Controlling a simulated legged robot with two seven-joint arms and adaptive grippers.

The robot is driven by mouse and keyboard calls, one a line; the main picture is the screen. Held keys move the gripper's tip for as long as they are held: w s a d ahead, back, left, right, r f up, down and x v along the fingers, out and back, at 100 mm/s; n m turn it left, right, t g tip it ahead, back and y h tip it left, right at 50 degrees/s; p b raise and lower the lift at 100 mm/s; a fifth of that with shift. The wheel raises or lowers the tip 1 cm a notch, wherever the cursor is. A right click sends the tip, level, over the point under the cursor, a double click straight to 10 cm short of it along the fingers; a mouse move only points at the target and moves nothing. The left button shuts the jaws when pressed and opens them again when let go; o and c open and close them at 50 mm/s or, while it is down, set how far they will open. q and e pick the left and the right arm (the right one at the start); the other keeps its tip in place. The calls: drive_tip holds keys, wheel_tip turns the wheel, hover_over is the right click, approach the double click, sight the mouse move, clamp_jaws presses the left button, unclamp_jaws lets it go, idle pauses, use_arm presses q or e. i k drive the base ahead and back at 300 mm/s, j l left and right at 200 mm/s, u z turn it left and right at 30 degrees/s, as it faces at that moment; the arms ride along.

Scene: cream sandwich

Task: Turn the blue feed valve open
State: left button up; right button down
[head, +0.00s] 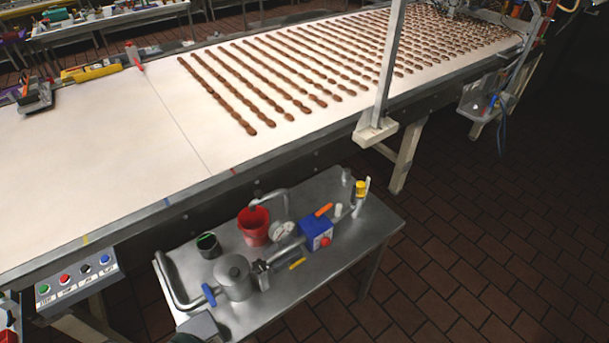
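A small steel table (335,265) beside the conveyor carries a pipe-and-pump assembly. A short blue lever handle (208,294), which looks like the blue feed valve, sits tilted on the pipework at the left of a grey metal pot (234,277). Whether the valve is open or closed I cannot tell. A blue box (317,237) with a red knob (325,241) and an orange handle (323,210) stands further right. Neither of my grippers can be made out in the head view.
A red bucket (253,226), a dark cup (208,245), a round gauge (281,231) and a yellow lever (297,263) crowd the table. A button panel (78,278) hangs at left. The conveyor belt (75,165) carries rows of brown biscuits; dark tiled floor (470,270) is clear at right.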

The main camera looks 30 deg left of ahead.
sight(207, 289)
drive_tip(key=u, duration=2.2)
